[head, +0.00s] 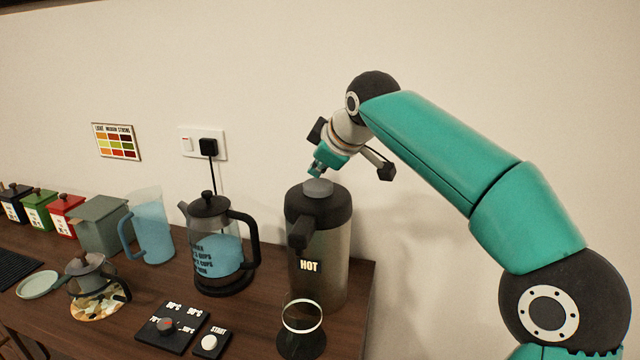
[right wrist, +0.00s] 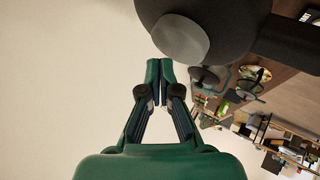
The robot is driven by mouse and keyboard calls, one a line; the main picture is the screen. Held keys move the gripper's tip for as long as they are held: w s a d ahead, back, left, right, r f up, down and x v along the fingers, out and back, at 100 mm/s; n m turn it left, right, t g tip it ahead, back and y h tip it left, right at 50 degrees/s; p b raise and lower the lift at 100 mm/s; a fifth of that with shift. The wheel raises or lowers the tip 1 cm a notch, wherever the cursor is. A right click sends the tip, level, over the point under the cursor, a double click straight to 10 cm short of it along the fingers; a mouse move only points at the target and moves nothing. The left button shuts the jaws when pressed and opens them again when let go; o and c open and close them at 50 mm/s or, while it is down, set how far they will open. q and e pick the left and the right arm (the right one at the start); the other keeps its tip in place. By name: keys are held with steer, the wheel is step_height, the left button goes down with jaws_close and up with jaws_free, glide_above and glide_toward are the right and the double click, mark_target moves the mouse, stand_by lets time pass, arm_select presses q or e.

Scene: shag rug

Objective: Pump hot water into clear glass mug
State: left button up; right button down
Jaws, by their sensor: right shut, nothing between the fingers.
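The steel hot-water dispenser (head: 318,252) labelled HOT stands near the right end of the dark wooden counter. Its black lid has a grey round pump button (head: 318,187) on top, and its spout points to the front. A clear glass mug (head: 303,328) stands at the counter's front, below and in front of the spout; its lower part looks dark, and I cannot tell what it holds. My right gripper (head: 315,172) is shut and empty, fingertips pointing down just above the button. In the right wrist view the button (right wrist: 180,38) is beside the closed fingertips (right wrist: 160,65). My left gripper is out of view.
A dial panel (head: 172,328) and a START button (head: 209,343) lie at the front. The counter ends just right of the dispenser.

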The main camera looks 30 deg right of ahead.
mark_target(319, 185)
steer(key=shift+f, duration=0.1)
stand_by(0.6)
steer(key=shift+f, duration=0.25)
steer(key=shift+s+f+b, duration=0.1)
steer(key=shift+f+b, duration=0.9)
steer(key=shift+f, duration=0.05)
stand_by(0.8)
stand_by(0.4)
steer(key=shift+r+p, duration=1.4)
step_height(319, 185, up, 5)
steer(key=p, duration=0.5)
steer(key=shift+r, duration=0.1)
